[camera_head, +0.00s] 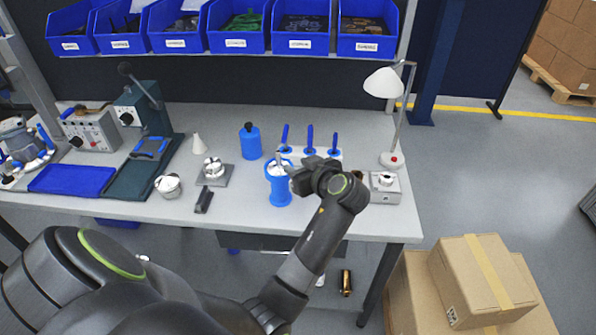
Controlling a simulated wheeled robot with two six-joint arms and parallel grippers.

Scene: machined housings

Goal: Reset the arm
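My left arm comes in from the lower left and reaches over the table's front edge. My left gripper (288,167) is above the workbench, at the rim of a blue cup-like container (279,188). The fingers are small and partly overlap the container, so I cannot tell whether they are open, shut or touching it. My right gripper is not in view. One silver machined housing (168,184) stands on the bench at left. Another silver part (213,167) sits on a grey plate. A third round metal part (385,179) sits on a grey box to the gripper's right.
The grey workbench (330,226) carries a blue bottle (250,142), several blue-handled tools (310,138), a white lamp (384,84), a press (143,108) and a blue tray (72,180). Blue bins (236,42) hang behind. Cardboard boxes (470,280) stand at the lower right.

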